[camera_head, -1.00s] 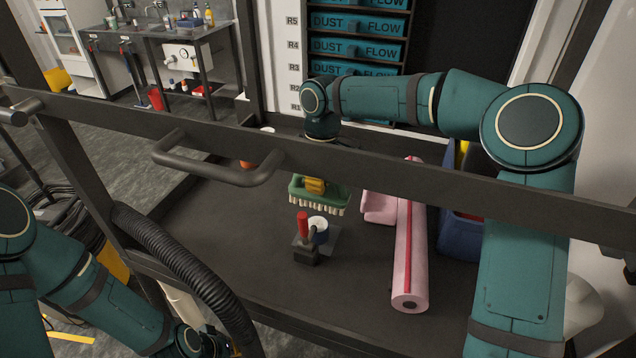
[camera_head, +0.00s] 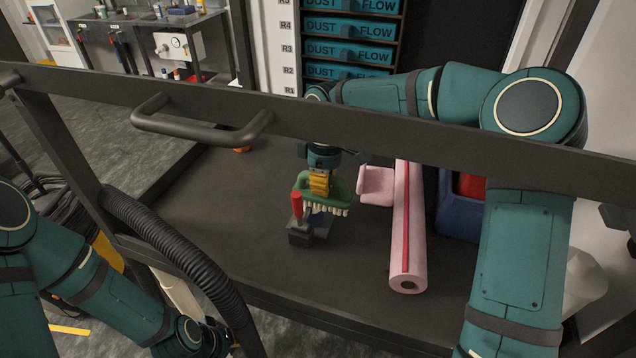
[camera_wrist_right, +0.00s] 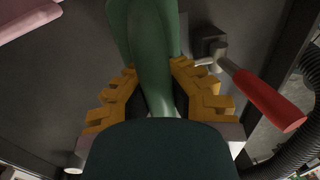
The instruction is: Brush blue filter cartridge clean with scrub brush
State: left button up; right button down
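The scrub brush (camera_head: 339,190) has a green body and pale bristles pointing down. My right gripper (camera_head: 319,184) is shut on it with yellow fingers; the right wrist view shows the green brush (camera_wrist_right: 150,60) between both finger pads (camera_wrist_right: 150,92). The brush is just above or against the blue filter cartridge, which it almost wholly hides; a small bluish patch (camera_head: 321,221) shows below the bristles. I cannot tell whether they touch. A clamp with a red handle (camera_head: 297,205) stands in front of the brush, and also shows in the right wrist view (camera_wrist_right: 265,100). My left gripper is out of view.
A pink roll with a red stripe (camera_head: 399,240) lies right of the brush, beside a pink block (camera_head: 375,184). A blue bin (camera_head: 458,215) stands farther right. A dark rail with a handle (camera_head: 200,135) crosses in front. A black ribbed hose (camera_head: 170,250) runs at left.

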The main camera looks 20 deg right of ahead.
aim_at(307, 173)
jog(key=w+a, duration=0.1)
jog(key=a, duration=0.1)
jog(key=shift+w+a+p, duration=0.3)
jog(key=shift+w+p, duration=0.05)
jog(key=shift+p, duration=0.05)
jog(key=shift+w+a, duration=0.45)
jog(key=shift+a, duration=0.1)
jog(key=shift+s+d, duration=0.15)
jog(key=shift+d, duration=0.1)
jog(key=shift+s+d, duration=0.5)
jog(key=shift+d, duration=0.15)
jog(key=shift+f, duration=0.3)
jog(key=shift+s+d+r, duration=0.1)
jog(key=shift+s+d, duration=0.65)
jog(key=shift+d, duration=0.3)
jog(key=shift+w+a, duration=0.75)
jog(key=shift+a, duration=0.35)
